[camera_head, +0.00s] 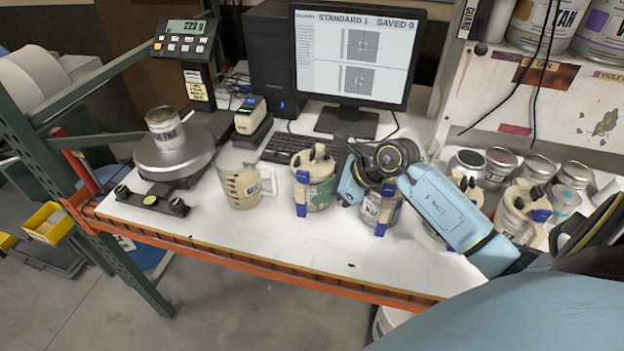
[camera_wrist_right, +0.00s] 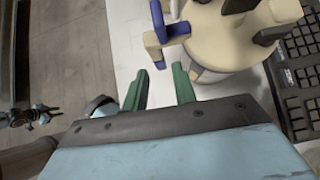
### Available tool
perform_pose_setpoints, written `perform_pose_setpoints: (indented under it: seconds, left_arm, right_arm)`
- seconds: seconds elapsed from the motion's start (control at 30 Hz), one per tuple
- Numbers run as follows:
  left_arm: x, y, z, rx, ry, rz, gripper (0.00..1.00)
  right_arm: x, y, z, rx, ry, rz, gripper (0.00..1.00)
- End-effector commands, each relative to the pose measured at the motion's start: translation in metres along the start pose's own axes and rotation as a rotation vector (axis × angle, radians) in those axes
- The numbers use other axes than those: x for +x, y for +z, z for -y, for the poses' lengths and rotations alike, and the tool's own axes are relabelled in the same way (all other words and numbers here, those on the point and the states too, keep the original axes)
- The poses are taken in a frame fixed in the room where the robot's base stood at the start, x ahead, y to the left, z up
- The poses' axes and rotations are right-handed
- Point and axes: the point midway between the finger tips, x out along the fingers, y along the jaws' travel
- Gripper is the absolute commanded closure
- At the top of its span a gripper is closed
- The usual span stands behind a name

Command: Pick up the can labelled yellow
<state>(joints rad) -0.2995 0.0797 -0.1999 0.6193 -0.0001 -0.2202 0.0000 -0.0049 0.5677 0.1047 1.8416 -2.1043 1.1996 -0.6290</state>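Several cans with cream lids and blue handles stand along the bench. One has a green label (camera_head: 320,194); another (camera_head: 376,212) stands partly behind my right gripper, and one (camera_head: 518,215) is farther right. I cannot read "yellow" on any of them. My right gripper (camera_head: 349,184) is between the green-labelled can and the partly hidden one, its fingertips unclear in the head view. In the right wrist view its two green fingers (camera_wrist_right: 160,88) are apart with nothing between them. A cream lid (camera_wrist_right: 232,35) with a blue handle is just beyond them. My left gripper is not in view.
A measuring jug (camera_head: 243,187) and a scale (camera_head: 175,157) bearing a metal can stand left. A keyboard (camera_head: 290,148), monitor (camera_head: 350,50) and small device (camera_head: 251,115) are behind. Small tins (camera_head: 500,165) crowd the right. The orange front edge (camera_head: 270,262) bounds the bench.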

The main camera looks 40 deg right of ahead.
Motion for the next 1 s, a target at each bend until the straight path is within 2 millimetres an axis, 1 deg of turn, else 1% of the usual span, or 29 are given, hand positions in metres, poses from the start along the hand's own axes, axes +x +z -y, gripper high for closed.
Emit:
perform_pose_setpoints:
  seconds: [0.03, 0.27, 0.4, 0.5, 0.6, 0.87, 1.0]
  left_arm:
    - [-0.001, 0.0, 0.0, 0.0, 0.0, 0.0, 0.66]
    - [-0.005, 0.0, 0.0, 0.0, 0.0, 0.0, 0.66]
    - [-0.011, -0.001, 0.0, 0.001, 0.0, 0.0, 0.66]
    - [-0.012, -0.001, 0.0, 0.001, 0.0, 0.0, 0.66]
    - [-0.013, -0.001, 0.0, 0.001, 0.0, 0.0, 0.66]
    - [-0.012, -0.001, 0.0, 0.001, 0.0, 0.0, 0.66]
    - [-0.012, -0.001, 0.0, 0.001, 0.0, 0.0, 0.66]
  right_arm:
    - [0.005, 0.001, 0.0, 0.0, 0.001, 0.002, 0.73]
    - [0.021, 0.001, -0.002, 0.002, 0.002, 0.003, 0.73]
    - [0.04, 0.001, -0.005, 0.005, 0.005, 0.004, 0.73]
    - [0.053, 0.001, -0.004, 0.003, 0.002, 0.004, 0.73]
    - [0.061, 0.0, -0.004, 0.0, 0.001, 0.002, 0.73]
    - [0.064, -0.001, -0.004, -0.001, 0.0, 0.001, 0.73]
    - [0.064, -0.001, -0.004, -0.001, 0.0, 0.001, 0.91]
